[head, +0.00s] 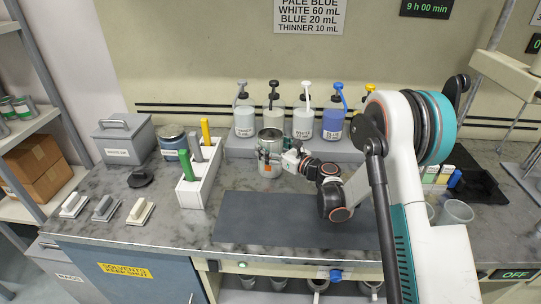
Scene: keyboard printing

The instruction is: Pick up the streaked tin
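A grey metal tin (269,138) with what looks like orange marking low on its side stands upright near the back of the counter, just in front of the bottle shelf. Streaks on it are too small to make out clearly. My gripper (268,157) is at the tin's front right side, with its fingers overlapping the tin's lower half. I cannot tell whether they are closed on it or only around it. Another tin (172,136), with a blue and white label, stands farther left beside the grey box.
Pump bottles (244,121) stand on a low shelf behind the tin. A white rack (200,178) with green, grey and yellow handles is close on its left. A dark mat (290,221) lies clear in front. Clear cups (456,213) stand at right.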

